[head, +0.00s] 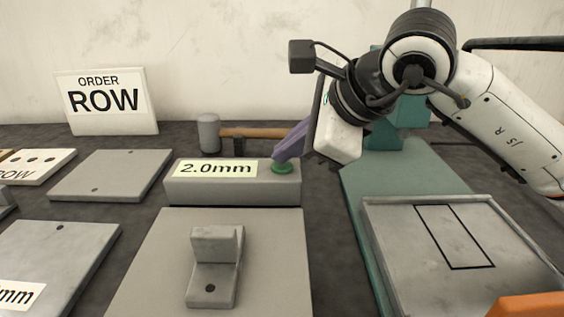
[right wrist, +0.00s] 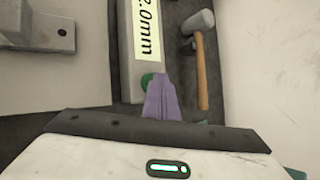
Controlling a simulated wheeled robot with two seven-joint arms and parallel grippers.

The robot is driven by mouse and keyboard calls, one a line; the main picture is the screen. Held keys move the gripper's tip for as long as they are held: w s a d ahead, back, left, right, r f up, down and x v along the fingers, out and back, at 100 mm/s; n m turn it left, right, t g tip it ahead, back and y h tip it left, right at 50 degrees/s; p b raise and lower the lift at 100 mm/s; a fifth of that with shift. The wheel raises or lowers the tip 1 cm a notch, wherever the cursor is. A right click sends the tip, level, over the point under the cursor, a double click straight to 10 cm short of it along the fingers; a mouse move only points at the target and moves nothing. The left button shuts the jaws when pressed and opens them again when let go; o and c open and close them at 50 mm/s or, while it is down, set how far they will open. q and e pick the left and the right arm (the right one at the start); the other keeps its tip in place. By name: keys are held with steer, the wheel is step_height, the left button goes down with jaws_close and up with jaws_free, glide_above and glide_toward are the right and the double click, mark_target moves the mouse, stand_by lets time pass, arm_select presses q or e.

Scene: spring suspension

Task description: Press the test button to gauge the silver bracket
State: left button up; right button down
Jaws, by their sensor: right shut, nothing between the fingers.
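The silver bracket (head: 215,268), an L-shaped piece with a hole in its base, sits on a grey plate (head: 150,265) in front of the gauge block. The gauge block (head: 183,188) carries a display reading "2.0mm" (head: 215,168). The green test button (head: 282,168) is on the block's right end. My right gripper (head: 279,156) is shut and empty, its purple fingers pointing down at the button and seeming to touch it. In the right wrist view the fingers (right wrist: 160,100) partly cover the button (right wrist: 147,80), and the bracket (right wrist: 40,25) shows at upper left. My left gripper is not in view.
A hammer (head: 209,133) lies behind the block. An "ORDER ROW" sign (head: 107,102) stands at back left, with grey plates (head: 110,174) before it. A teal machine (head: 385,165) and a grey tray (head: 400,255) with a black outline are at right. An orange piece (head: 530,305) shows at lower right.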

mark_target(288, 168)
steer(key=shift+r+p, duration=0.5)
steer(key=shift+r, duration=0.3)
steer(key=shift+r, duration=0.15)
step_height(288, 168, up, 5)
steer(key=p, duration=0.3)
stand_by(0.7)
